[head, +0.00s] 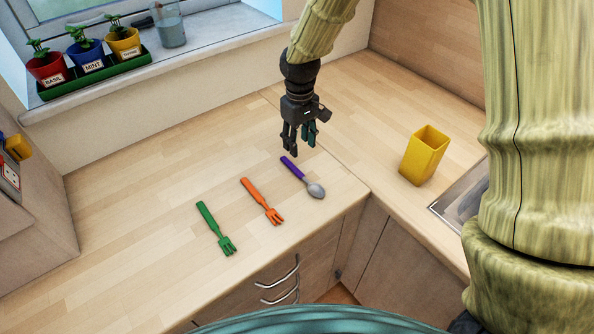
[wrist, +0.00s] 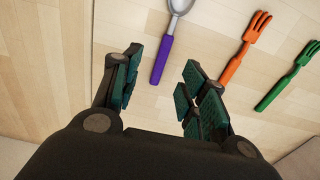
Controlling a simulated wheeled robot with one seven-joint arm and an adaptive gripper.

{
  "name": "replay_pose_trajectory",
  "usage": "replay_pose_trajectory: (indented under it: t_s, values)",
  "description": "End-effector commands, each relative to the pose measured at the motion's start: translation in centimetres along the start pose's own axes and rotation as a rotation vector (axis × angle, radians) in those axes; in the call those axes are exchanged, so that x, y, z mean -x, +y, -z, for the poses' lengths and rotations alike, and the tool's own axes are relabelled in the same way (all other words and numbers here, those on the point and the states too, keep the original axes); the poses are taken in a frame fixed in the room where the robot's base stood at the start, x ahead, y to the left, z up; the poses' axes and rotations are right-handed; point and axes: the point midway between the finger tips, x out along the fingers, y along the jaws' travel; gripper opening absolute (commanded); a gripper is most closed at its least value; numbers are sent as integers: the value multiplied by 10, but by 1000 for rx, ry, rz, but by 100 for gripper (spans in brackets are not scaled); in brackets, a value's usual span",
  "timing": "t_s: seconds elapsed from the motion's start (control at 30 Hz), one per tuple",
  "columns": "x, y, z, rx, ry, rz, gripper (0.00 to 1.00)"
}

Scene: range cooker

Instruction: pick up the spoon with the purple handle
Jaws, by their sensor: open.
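The spoon with the purple handle (head: 293,168) lies flat on the wooden counter, its silver bowl toward the counter's front edge. My gripper (head: 300,148) is above the counter near the end of the purple handle, with its fingers pointing down. In the wrist view the spoon's purple handle (wrist: 162,60) shows ahead of the gap between the fingers. My gripper (wrist: 158,92) is open there with nothing between its teal-padded fingers, and the spoon is not held. The exact height of the fingers above the counter is hard to tell.
An orange fork (head: 262,201) and a green fork (head: 216,229) lie left of the spoon. A yellow cup (head: 425,155) stands to the right, near a sink (head: 462,203). Potted herbs in a green tray (head: 97,76) and a glass (head: 169,25) stand on the windowsill.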

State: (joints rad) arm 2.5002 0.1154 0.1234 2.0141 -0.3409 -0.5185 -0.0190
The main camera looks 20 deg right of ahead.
Motion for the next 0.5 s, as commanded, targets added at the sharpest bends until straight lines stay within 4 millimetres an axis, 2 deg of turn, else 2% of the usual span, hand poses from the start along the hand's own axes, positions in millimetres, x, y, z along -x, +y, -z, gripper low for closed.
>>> replay_pose_trajectory:
  t_s: [0.3,0.5]
  values:
    - [-37,1,-1,-3,-5,1,43]
    - [-48,0,0,-2,-2,1,43]
